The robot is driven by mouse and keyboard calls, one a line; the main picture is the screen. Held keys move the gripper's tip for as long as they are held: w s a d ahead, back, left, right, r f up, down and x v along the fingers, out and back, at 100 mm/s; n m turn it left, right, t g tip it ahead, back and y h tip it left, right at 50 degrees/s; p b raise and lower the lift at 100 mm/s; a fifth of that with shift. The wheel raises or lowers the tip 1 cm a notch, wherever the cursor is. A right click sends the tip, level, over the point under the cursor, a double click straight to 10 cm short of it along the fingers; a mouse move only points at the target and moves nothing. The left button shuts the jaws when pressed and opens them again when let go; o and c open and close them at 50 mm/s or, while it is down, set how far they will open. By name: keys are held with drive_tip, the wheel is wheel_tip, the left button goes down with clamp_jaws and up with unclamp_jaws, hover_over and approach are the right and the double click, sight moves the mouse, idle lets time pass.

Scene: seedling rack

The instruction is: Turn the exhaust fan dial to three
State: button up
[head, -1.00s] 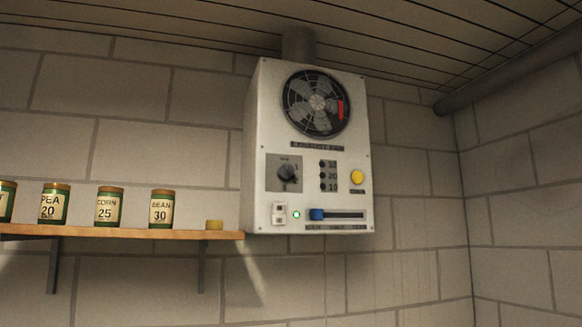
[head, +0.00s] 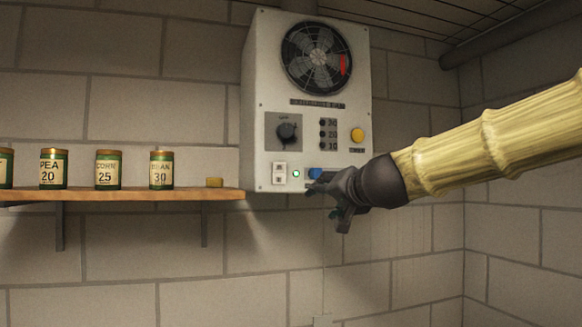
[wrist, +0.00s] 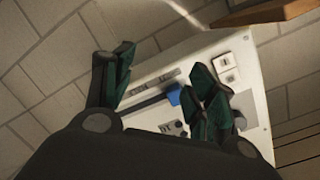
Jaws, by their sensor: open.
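The exhaust fan unit (head: 257,150) is a white box on the block wall, with a round fan grille (head: 317,58) at its top. Its dial (head: 287,132) is a dark knob on a grey square plate, left of the middle; its setting is too small to read. My gripper (head: 325,198) is in front of the unit's lower edge, below and right of the dial, over the slider. In the wrist view my gripper (wrist: 160,90) has its green-padded fingers spread apart, with nothing between them but the white panel behind. The dial is not clearly visible there.
A blue slider knob (head: 315,174) also shows in the wrist view (wrist: 174,96). A wooden shelf (head: 120,195) with several seed tins stands left.

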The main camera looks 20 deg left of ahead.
sight(288, 130)
drive_tip(key=s+a+r+y, duration=0.1)
drive_tip(key=s+r, duration=0.3)
drive_tip(key=r, duration=0.4)
drive_tip(key=s+a+r+y, duration=0.1)
drive_tip(key=s+r, duration=0.2)
drive_tip(key=r, duration=0.5)
drive_tip(key=shift+n+t, duration=0.3)
drive_tip(key=shift+n, duration=0.1)
drive_tip(key=shift+a+r+p+x, duration=0.15)
drive_tip(key=shift+p+x, duration=0.95)
drive_tip(key=shift+x, duration=1.6)
drive_tip(key=shift+a+r+p+x, duration=0.1)
drive_tip(key=shift+p+x, duration=0.95)
drive_tip(key=shift+x, duration=1.6)
drive_tip(key=shift+s, duration=0.15)
drive_tip(key=c, duration=1)
